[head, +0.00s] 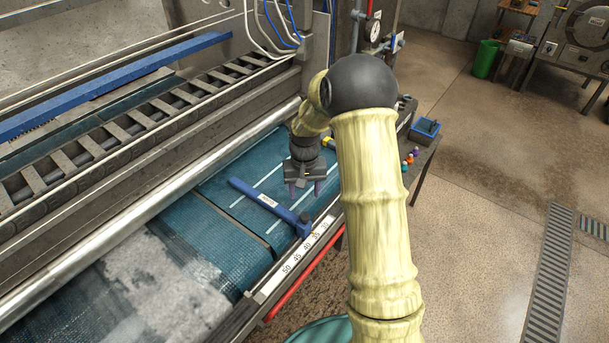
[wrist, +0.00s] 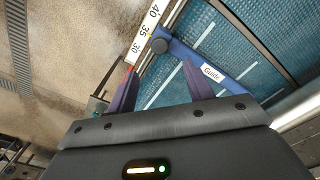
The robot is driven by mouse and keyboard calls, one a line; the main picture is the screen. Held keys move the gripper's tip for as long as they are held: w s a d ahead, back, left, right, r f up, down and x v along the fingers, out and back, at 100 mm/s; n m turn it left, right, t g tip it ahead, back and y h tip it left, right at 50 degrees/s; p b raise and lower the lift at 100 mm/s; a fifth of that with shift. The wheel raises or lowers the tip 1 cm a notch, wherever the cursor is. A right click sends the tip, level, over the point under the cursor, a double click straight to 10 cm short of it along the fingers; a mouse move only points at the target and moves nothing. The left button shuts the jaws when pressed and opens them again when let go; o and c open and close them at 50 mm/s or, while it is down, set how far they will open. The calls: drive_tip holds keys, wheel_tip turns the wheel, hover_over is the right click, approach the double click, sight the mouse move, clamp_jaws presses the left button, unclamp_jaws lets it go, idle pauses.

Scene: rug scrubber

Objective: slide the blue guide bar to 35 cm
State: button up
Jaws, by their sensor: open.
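The blue guide bar (head: 252,193) lies across the blue mesh bed; it also shows in the wrist view (wrist: 190,57) with a "Guide" label. Its near end has a dark round knob (wrist: 159,46) and sits beside the white number scale (head: 306,246). In the wrist view the scale (wrist: 145,31) shows 40, 35 and 30. The bar's end is close to the 35 and 40 marks; I cannot tell the exact reading. My gripper (head: 305,188) is open and empty above the bed, on the bar's low-number side. Its purple fingers (wrist: 159,70) point down, apart from the bar.
A wet grey rug (head: 165,280) lies on the bed at lower left. A steel roller (head: 150,200) and slatted conveyor run behind the bed. A red rail (head: 300,283) runs along the front edge. A side table with a blue box (head: 426,127) stands to the right.

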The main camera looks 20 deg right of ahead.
wheel_tip(320, 180, up, 7)
drive_tip(key=b, duration=0.1)
drive_tip(key=shift+s, duration=0.1)
idle(0.5)
drive_tip(key=s+a+n+t, duration=0.1)
drive_tip(key=s, duration=0.9)
drive_tip(key=s+a+r+t, duration=0.1)
drive_tip(key=s, duration=1)
drive_tip(key=shift+a+r+n+t, duration=0.3)
drive_tip(key=shift+a+n, duration=0.05)
drive_tip(key=shift+n, duration=0.05)
